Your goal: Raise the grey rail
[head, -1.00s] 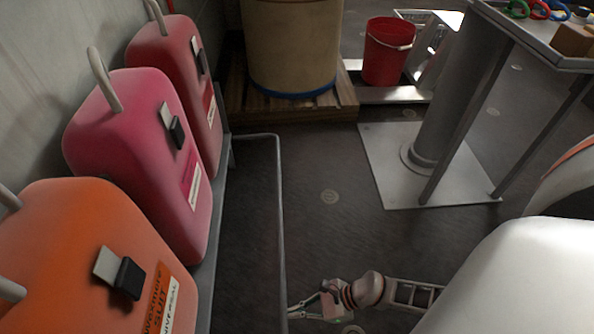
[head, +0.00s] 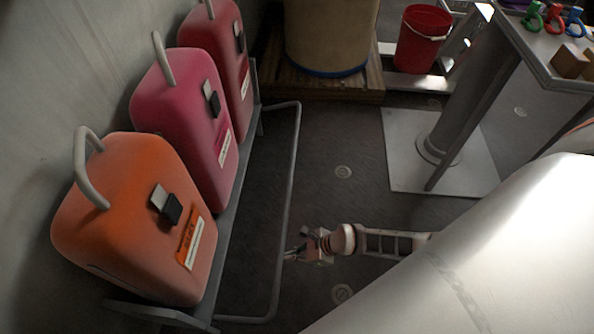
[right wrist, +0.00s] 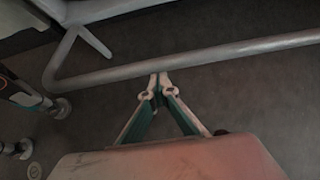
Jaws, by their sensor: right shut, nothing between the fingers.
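The grey rail (head: 291,180) is a thin U-shaped tube standing out low in front of the row of suit cases. It also crosses the upper part of the right wrist view (right wrist: 230,51), with its bend at the left. My right gripper (head: 288,256) is beside the rail's long bar, on its right side in the head view. In the right wrist view its fingertips (right wrist: 160,77) are together, right at the bar's lower edge, with nothing between them. I cannot tell whether they touch the bar. My left gripper is not in view.
Orange (head: 140,225), pink (head: 185,130) and red (head: 215,50) cases stand on a grey rack along the left wall. A barrel (head: 330,35) on a pallet and a red bucket (head: 422,40) are at the back. A pedestal table (head: 545,62) stands at right. Floor between is clear.

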